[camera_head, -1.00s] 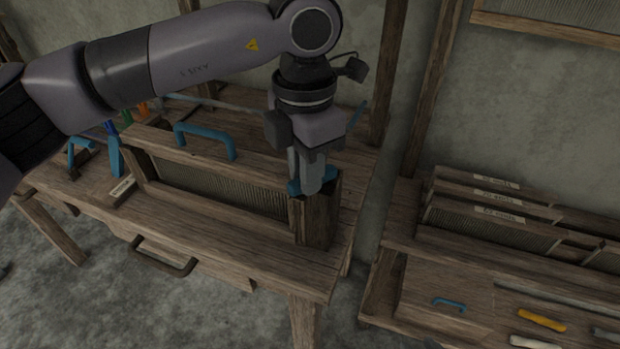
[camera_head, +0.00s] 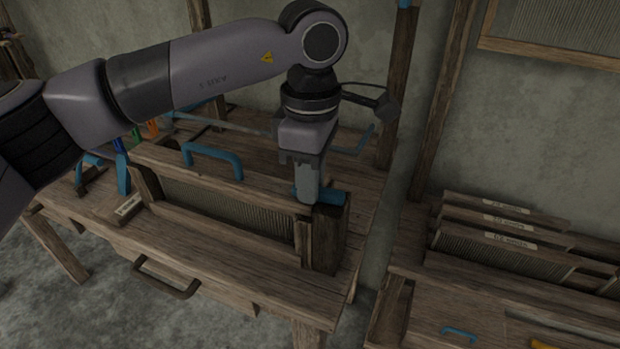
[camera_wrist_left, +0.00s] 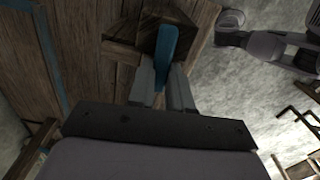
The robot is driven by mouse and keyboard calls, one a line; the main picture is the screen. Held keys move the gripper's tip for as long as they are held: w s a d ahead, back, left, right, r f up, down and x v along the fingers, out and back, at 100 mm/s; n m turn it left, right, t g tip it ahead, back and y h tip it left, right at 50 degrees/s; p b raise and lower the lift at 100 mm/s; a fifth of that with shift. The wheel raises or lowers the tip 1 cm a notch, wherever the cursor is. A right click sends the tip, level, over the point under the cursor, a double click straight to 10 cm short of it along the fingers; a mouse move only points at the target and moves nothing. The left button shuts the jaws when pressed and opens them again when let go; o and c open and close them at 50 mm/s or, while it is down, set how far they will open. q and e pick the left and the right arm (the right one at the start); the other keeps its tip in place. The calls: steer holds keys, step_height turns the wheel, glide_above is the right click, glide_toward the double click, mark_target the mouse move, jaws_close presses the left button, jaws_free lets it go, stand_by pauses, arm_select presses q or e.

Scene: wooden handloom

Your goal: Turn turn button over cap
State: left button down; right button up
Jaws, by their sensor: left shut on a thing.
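The blue turn button (camera_head: 331,196) sits on top of the dark wooden end post (camera_head: 327,238) at the right end of the beater frame. My left gripper (camera_head: 307,197) points down at the post top and is shut on the button. In the left wrist view the button (camera_wrist_left: 169,46) runs between the two fingers (camera_wrist_left: 163,90) and over the post. The cap (camera_head: 226,165) appears to be the long wooden top bar with the blue handle (camera_head: 213,158). My right gripper is not in view.
The reed (camera_head: 230,208) stands under the top bar on the wooden table. A dark drawer handle (camera_head: 165,278) sticks out in front. At right, a rack (camera_head: 500,235) holds several reeds. Blue brackets (camera_head: 122,174) stand at left.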

arm_select(q)
steer(key=shift+w+d+r+m, duration=0.1)
steer(key=shift+w+m, duration=0.05)
steer(key=shift+m, duration=0.35)
steer(key=c, duration=1)
jaws_free()
steer(key=shift+c, duration=0.2)
step_height(320, 180, up, 7)
steer(key=shift+r, duration=0.1)
